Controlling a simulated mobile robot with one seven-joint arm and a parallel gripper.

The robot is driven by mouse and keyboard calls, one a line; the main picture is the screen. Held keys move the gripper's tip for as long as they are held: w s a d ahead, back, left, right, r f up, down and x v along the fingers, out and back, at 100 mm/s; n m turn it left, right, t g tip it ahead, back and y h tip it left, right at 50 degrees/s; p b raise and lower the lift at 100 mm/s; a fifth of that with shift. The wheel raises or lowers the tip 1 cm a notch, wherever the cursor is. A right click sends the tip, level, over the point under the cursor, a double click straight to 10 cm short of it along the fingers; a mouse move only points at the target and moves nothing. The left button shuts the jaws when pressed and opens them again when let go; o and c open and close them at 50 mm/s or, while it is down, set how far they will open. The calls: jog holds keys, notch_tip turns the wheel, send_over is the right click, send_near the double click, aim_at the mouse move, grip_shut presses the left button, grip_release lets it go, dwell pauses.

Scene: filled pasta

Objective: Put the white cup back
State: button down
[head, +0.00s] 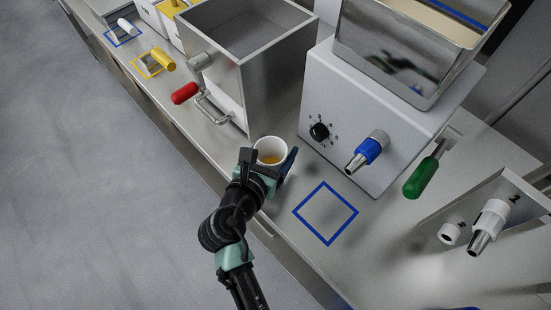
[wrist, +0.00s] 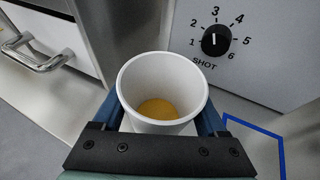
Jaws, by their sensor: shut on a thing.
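The white cup (head: 270,151) is upright and holds a yellowish-brown filling at its bottom. In the wrist view the cup (wrist: 163,88) sits between the two blue fingers of my gripper (wrist: 165,122). My gripper (head: 270,160) is shut on the cup, at the counter's front part. Whether the cup's base touches the counter is hidden by the gripper. A blue square outline (head: 326,213) on the counter lies to the right of the cup, with nothing in it. Another blue square outline (head: 122,34) is at the far left, with a white-handled thing on it.
A grey machine with a dial (head: 319,131) and a blue-ringed nozzle (head: 368,151) stands behind the cup's right. A green handle (head: 421,177) and a white nozzle (head: 489,228) are at right. A yellow square (head: 153,63) lies left.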

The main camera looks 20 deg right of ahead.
aim_at(276, 157)
jog(key=shift+f, duration=1.9)
jog(key=shift+b, duration=0.3)
jog(key=shift+f, duration=0.15)
grip_release()
